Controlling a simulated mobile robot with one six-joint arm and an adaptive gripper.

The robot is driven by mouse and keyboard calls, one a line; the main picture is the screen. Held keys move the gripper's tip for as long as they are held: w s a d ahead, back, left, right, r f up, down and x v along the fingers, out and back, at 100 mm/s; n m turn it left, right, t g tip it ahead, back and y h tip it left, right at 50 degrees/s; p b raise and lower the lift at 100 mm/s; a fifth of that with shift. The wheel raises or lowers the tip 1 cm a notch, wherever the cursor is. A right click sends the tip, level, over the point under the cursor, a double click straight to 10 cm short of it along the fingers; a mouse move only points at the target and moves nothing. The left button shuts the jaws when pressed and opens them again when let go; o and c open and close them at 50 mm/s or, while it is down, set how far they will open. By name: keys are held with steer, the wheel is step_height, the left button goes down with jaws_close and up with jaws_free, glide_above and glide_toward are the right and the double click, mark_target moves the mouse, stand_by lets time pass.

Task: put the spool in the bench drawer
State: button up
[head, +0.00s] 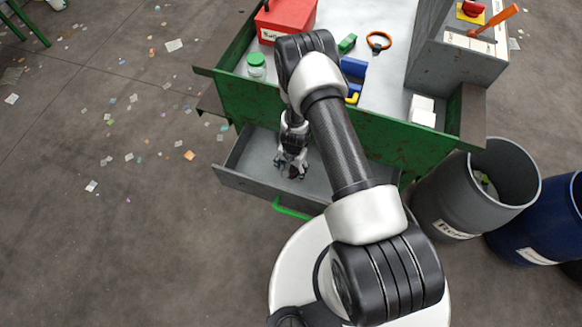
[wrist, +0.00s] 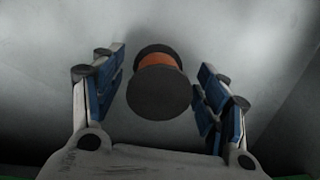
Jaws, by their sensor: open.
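The spool (wrist: 158,82) has dark round flanges and an orange winding. In the wrist view it lies between the two blue-padded fingers of my gripper (wrist: 160,90), with a gap on each side. The fingers are open and apart from it. In the head view my gripper (head: 291,170) is down inside the open bench drawer (head: 250,150), a grey tray with a green handle (head: 292,209). Only a small dark part of the spool shows there, at the fingertips. The drawer's grey floor fills the wrist view behind the spool.
The green bench (head: 400,140) above the drawer holds a red box (head: 285,18), a green-lidded jar (head: 256,64), an orange ring (head: 379,40) and white blocks (head: 423,109). A grey bin (head: 475,190) and a blue bin (head: 545,220) stand at right. Litter dots the floor at left.

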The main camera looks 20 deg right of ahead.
step_height(320, 180, up, 43)
steer(key=a+n+t+p, duration=0.1)
steer(key=n+t+p, duration=0.1)
steer(key=n+p, duration=0.25)
steer(key=s+r+n+t, duration=0.1)
steer(key=s+r+n, duration=0.1)
steer(key=s+r, duration=1)
steer(key=s+d+r+n+t, duration=0.1)
steer(key=s+r+n, duration=0.1)
steer(key=s+r, duration=0.3)
steer(key=s, duration=0.4)
steer(key=shift+s+r, duration=0.2)
steer(key=shift+r, duration=0.15)
steer(key=shift+f+n, duration=0.1)
steer(key=shift+n, duration=0.15)
